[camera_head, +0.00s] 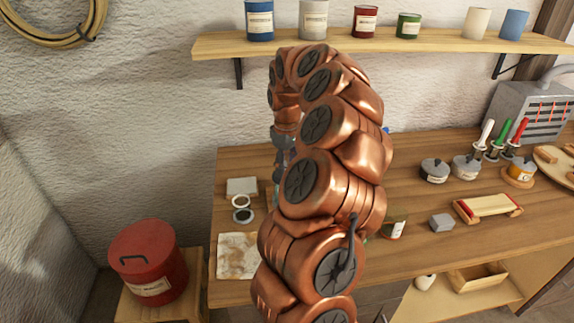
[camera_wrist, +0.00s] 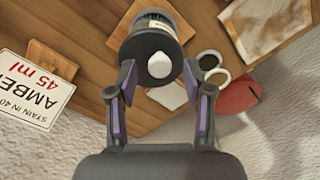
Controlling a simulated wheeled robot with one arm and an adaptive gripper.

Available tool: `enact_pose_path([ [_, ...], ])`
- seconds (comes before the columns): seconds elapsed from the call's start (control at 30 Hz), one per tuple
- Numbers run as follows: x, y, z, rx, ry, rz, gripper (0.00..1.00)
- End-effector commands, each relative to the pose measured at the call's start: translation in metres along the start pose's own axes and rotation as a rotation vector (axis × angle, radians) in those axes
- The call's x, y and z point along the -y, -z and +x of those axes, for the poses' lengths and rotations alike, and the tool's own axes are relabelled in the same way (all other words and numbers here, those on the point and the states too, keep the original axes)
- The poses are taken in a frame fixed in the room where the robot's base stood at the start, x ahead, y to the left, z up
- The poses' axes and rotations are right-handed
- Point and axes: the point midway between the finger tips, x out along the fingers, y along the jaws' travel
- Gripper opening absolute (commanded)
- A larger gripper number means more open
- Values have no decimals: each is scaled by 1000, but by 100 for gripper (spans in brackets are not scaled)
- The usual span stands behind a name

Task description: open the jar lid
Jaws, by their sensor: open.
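In the wrist view a jar (camera_wrist: 162,22) with a pale label on its side has a round dark lid (camera_wrist: 142,50) facing the camera. A pale rounded shape (camera_wrist: 160,68) shows on the lid near its lower edge. My gripper (camera_wrist: 158,82) is open, its two fingers spread on either side just below the lid in the picture. Nothing is clearly held between them; I cannot tell if a finger touches the lid. In the head view my arm hides this jar and most of my gripper.
A card reading "AMBER 45 ml" (camera_wrist: 35,95) shows in the wrist view. In the head view, lidded grey pots (camera_head: 434,172), a red-ended wooden tray (camera_head: 488,208) and a grey block (camera_head: 441,222) stand right on the bench. A red bin (camera_head: 148,262) stands lower left.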

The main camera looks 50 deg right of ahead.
Motion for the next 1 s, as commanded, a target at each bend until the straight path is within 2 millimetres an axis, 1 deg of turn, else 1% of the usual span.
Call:
enact_pose_path([
  [0.2,-1,1,9,-4,-3,0,51],
  [0.47,-1,1,10,-3,-3,0,51],
  [0.9,0,1,10,-3,-2,-1,6],
  [0.97,0,1,10,-2,-2,-1,0],
  [1.0,0,1,10,-2,-2,-1,0],
])
